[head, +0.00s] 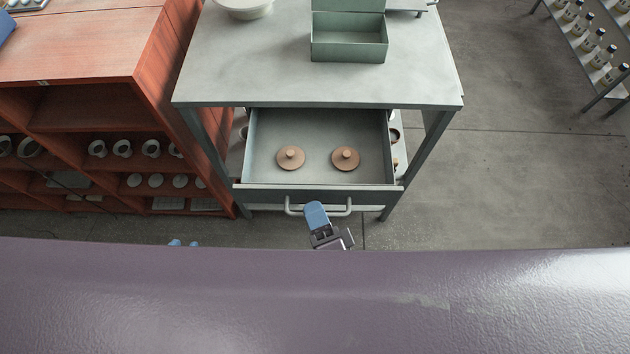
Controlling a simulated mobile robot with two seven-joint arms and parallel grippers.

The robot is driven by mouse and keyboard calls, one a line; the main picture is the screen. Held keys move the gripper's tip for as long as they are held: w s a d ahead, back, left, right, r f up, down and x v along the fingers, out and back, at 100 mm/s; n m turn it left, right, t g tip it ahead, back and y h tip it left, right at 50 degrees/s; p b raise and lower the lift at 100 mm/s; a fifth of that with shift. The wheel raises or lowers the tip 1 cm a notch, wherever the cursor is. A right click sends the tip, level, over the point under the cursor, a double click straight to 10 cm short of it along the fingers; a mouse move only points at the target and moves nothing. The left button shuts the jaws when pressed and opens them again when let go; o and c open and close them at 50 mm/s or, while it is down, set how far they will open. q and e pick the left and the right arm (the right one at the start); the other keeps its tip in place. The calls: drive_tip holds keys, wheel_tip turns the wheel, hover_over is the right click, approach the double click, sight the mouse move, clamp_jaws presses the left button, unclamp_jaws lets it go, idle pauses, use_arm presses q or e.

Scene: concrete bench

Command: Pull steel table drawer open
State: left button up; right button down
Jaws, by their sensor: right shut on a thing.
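The steel table (230,65) stands ahead with its drawer (318,125) pulled well out. Two round brown knobbed lids, a left one (290,158) and a right one (345,158), lie inside the drawer. The light grey bar handle (340,212) runs along the drawer's front. My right gripper (317,208) has blue fingers and is shut on the middle of the handle, hiding part of it. My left gripper (183,243) shows only as blue tips above the purple edge at the lower left; its jaws cannot be made out.
A green open box (349,48) and a white bowl (245,8) are on the tabletop. A reddish wooden shelf unit (100,120) with white crockery stands close on the left. A rack of bottles (590,50) is at the far right. Concrete floor to the right is clear.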

use_arm(q)
drive_tip(key=shift+r, duration=0.1)
use_arm(e)
drive_tip(key=shift+s, duration=2.55)
use_arm(q)
drive_tip(key=shift+w, duration=0.1)
use_arm(e)
drive_tip(key=c, duration=1.2)
unclamp_jaws()
drive_tip(key=shift+c, duration=0.2)
use_arm(q)
drive_tip(key=shift+r, duration=0.1)
drive_tip(key=shift+d, duration=0.1)
use_arm(e)
drive_tip(key=shift+s+f, duration=0.1)
drive_tip(key=shift+s, duration=0.05)
